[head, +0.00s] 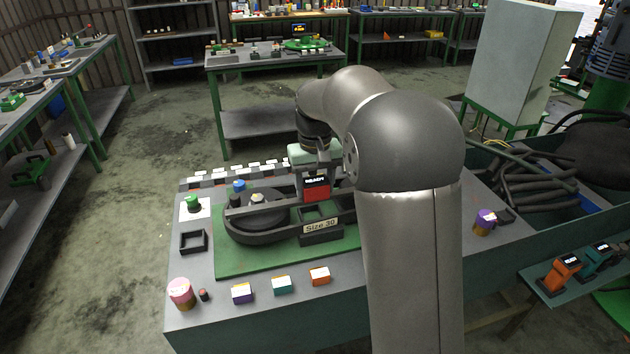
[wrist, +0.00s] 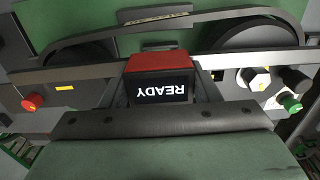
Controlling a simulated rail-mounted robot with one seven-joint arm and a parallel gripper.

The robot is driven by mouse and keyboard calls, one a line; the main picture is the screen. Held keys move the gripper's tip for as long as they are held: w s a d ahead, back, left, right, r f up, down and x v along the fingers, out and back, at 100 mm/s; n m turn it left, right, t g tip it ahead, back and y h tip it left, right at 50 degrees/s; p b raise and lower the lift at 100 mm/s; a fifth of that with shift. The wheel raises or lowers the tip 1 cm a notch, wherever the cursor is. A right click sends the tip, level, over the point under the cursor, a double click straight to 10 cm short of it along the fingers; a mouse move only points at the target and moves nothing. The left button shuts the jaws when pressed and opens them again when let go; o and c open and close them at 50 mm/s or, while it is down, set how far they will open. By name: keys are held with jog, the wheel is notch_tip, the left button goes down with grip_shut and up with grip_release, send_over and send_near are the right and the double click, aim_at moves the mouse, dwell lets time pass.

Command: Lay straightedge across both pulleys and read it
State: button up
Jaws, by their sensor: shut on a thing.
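My gripper (head: 316,172) is shut on a red block with a black "READY" display (head: 316,188); the block also shows in the wrist view (wrist: 160,80) between the fingers. A long grey bar (wrist: 235,61), apparently the straightedge, runs left to right below the block in the wrist view. One dark pulley (head: 262,214) shows in the head view at the left of the green plate. In the wrist view, the right pulley (wrist: 250,38) lies behind the bar, with a belt curving toward the left. The other pulley is largely hidden. I cannot tell whether the bar touches both pulleys.
A "Size 30" box (head: 320,226) sits on the green plate (head: 240,264). A green-topped knob (head: 193,203), a black tray (head: 193,241), a pink cylinder (head: 181,293) and small coloured blocks (head: 281,285) line the bench. A purple cylinder (head: 485,221) stands right of my arm.

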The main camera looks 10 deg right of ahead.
jog(key=shift+f, duration=0.45)
jog(key=o, duration=1.5)
notch_tip(320, 180, up, 18)
jog(key=shift+f, duration=0.25)
